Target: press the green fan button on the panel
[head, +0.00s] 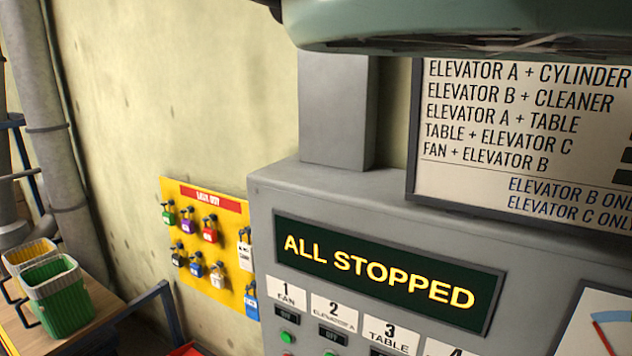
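The grey control panel (268,215) fills the lower right of the head view. Its dark display (380,272) reads "ALL STOPPED". Below it is a white label "1 FAN" (286,296), with a small dark "OFF" plate under it. The green fan button (288,337) sits under that plate, near the bottom edge. Part of a red button shows below it, cut by the frame edge.
A yellow lockout board (215,285) with several coloured padlocks hangs on the wall left of the panel. A green bin (62,300) and a yellow bin (30,255) stand at the far left. A white sign (480,180) stands above the panel. A gauge (605,325) is at the right.

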